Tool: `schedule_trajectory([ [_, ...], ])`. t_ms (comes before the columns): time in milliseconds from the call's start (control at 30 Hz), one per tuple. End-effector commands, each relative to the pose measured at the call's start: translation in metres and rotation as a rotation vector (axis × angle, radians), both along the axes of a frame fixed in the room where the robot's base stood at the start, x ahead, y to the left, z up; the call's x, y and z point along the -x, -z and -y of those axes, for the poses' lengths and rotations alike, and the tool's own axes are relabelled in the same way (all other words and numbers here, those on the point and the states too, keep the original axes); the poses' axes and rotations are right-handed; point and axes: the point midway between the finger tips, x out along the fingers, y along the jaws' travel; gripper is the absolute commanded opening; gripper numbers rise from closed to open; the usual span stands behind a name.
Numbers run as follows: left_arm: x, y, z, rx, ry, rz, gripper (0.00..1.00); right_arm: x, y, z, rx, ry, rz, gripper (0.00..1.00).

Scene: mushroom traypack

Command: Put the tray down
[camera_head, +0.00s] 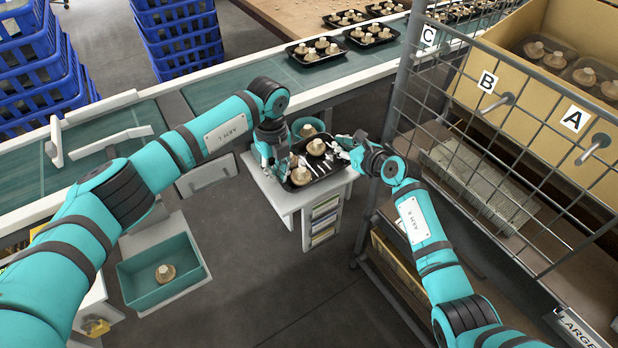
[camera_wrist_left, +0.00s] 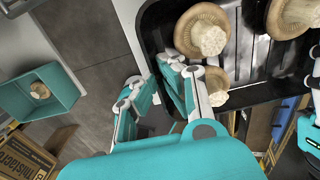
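A black tray (camera_head: 326,181) with several brown mushrooms (camera_head: 316,147) is over the small white stand (camera_head: 287,196) in the head view. The left wrist view shows its near rim and corner (camera_wrist_left: 232,98) close up. My left gripper (camera_head: 284,168) is at the tray's left side; in the left wrist view its fingers (camera_wrist_left: 153,92) are on both sides of the rim, closed on it. My right gripper (camera_head: 347,147) is at the opposite side and appears closed on the edge, its fingertips small and partly covered. Whether the tray's underside touches the stand is hidden.
A teal bin (camera_head: 133,290) holding one mushroom is at lower left. A smaller teal bin (camera_head: 297,127) is behind the tray. Filled trays sit on the green conveyor (camera_head: 240,90). A wire-mesh rack (camera_head: 490,165) is close at the right. Blue crates (camera_head: 177,40) stand behind.

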Motion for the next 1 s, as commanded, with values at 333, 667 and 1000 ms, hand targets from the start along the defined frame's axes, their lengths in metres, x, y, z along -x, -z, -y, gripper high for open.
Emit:
schedule_trajectory([
  [333,-0.001,0.003,0.003,0.008,0.003,0.006,0.29,0.002,0.005,-0.004,-0.003,-0.008,-0.004,0.29],
  [667,-0.002,-0.007,0.002,0.005,0.001,0.007,0.29,0.001,0.005,-0.002,-0.001,-0.004,-0.002,0.29],
  [1000,-0.002,-0.076,0.002,0.006,0.001,0.010,0.29,0.000,0.005,-0.001,0.000,-0.002,0.000,0.29],
])
